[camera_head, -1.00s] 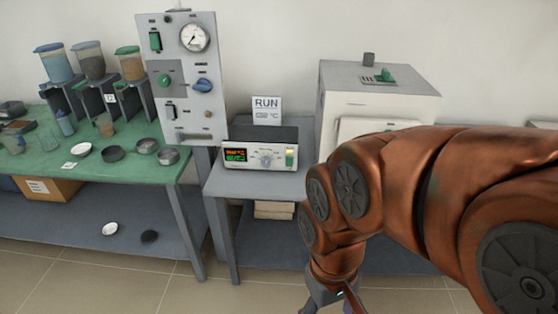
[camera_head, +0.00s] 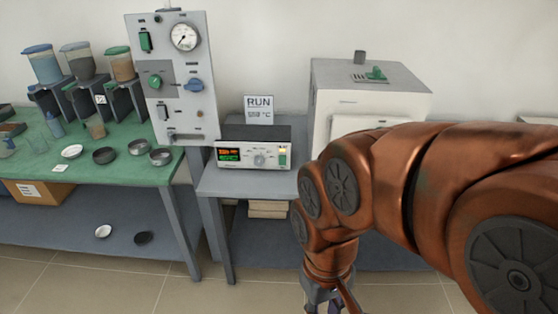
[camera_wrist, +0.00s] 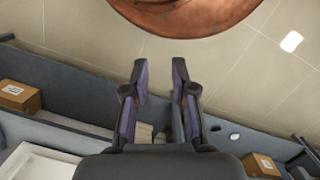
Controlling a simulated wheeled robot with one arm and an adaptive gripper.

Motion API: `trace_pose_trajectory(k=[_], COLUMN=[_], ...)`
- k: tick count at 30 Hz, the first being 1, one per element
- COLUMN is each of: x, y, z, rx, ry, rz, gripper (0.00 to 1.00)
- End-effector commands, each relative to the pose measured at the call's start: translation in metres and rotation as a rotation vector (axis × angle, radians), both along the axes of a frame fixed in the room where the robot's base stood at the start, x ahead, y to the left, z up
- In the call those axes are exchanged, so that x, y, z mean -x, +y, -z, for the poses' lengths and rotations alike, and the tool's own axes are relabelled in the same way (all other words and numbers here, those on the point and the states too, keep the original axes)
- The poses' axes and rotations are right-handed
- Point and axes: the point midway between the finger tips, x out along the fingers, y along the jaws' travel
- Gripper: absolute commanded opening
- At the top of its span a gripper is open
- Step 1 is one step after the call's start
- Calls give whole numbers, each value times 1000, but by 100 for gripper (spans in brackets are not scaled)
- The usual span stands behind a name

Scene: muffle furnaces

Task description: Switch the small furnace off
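A white box furnace (camera_head: 375,85) with a short chimney on top stands on the grey table, its front partly hidden by my arm. Left of it is a control box (camera_head: 252,153) with a lit red and green display (camera_head: 229,154), a round knob (camera_head: 259,160) and a small green switch (camera_head: 282,160) at its right end. Which way the switch is set is too small to tell. My gripper (camera_head: 328,306) hangs low in front of the table, cut by the picture's bottom edge. In the wrist view its fingers (camera_wrist: 160,66) are apart with nothing between them.
A RUN sign (camera_head: 259,108) stands behind the control box. A grey panel (camera_head: 180,80) with a gauge and switches rises to its left. A green table (camera_head: 100,178) holds dishes and jars. Open tiled floor (camera_head: 110,290) lies in front.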

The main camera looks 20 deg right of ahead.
Motion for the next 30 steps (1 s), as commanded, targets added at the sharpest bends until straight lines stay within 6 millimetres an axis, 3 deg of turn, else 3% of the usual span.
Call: trace_pose_trajectory(k=[6, 30], x=[0, 0], y=[0, 0], z=[0, 0], rx=[0, 0], ry=[0, 0], rz=[0, 0], gripper=[0, 0])
